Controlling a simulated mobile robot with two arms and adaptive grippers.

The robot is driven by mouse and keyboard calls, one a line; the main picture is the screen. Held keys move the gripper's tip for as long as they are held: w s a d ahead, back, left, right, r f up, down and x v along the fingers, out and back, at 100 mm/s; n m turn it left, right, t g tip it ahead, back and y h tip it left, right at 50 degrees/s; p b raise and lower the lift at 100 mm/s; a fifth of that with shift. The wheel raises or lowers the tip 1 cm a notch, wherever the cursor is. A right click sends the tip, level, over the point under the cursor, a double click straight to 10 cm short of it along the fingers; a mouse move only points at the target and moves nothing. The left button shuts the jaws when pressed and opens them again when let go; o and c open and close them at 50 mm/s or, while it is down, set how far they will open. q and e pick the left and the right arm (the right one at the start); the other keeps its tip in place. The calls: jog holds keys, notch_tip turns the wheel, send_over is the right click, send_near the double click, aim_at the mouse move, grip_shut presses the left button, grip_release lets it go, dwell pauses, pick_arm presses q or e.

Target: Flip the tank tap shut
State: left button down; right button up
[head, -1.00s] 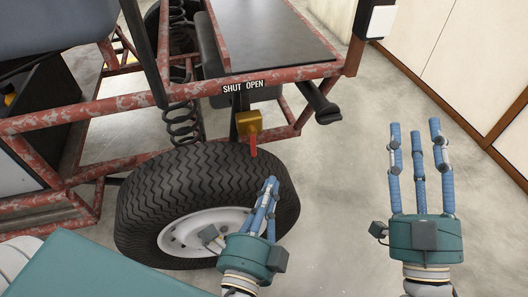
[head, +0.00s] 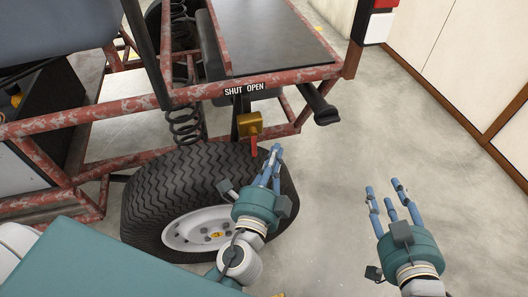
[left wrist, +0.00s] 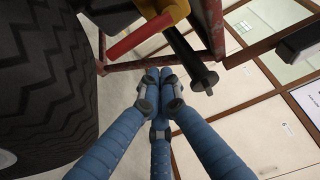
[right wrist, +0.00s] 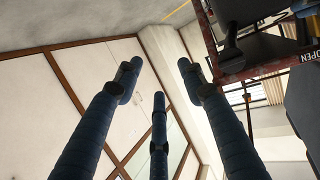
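My right gripper (head: 386,192) is open and empty, far right of the tap.
A large black tyre (head: 165,190) stands below and left of the tap. The rusty red frame (head: 110,110) runs above it. A dark bar end (head: 322,108) sticks out to the right of the tap. Floor at right (head: 350,150) is clear.

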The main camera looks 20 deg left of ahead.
aim_at(254, 146)
pick_arm(q)
jog(key=shift+s+a, duration=0.35)
jog(key=shift+a, duration=0.3)
jog(key=shift+s+a, duration=0.3)
jog(key=shift+a, duration=0.3)
pick_arm(e)
jog(key=shift+s+f, duration=0.1)
pick_arm(q)
jog(key=shift+m+p, duration=0.3)
jog(key=shift+p, duration=0.35)
jog(key=shift+s+a+g+p, duration=0.15)
jog(key=shift+g+p, duration=0.15)
jog(key=shift+p, duration=0.35)
jog(key=shift+a+m+p, duration=0.1)
jog(key=shift+m+p, duration=0.3)
jog(key=shift+p, duration=0.6)
pick_arm(e)
jog(key=s+d+f+g+h, duration=0.1)
jog(key=s+d+f+g, duration=0.2)
jog(key=s, duration=0.6)
jog(key=s+d+f+g+h, duration=0.1)
jog(key=s+d+f+g, duration=0.2)
jog(key=s+f+g, duration=0.4)
notch_tip(254, 146, down, 2)
jog(key=shift+s+d+f+m+h, duration=0.15)
jog(key=shift+s+m+h, duration=0.2)
jog(key=shift+s, duration=0.7)
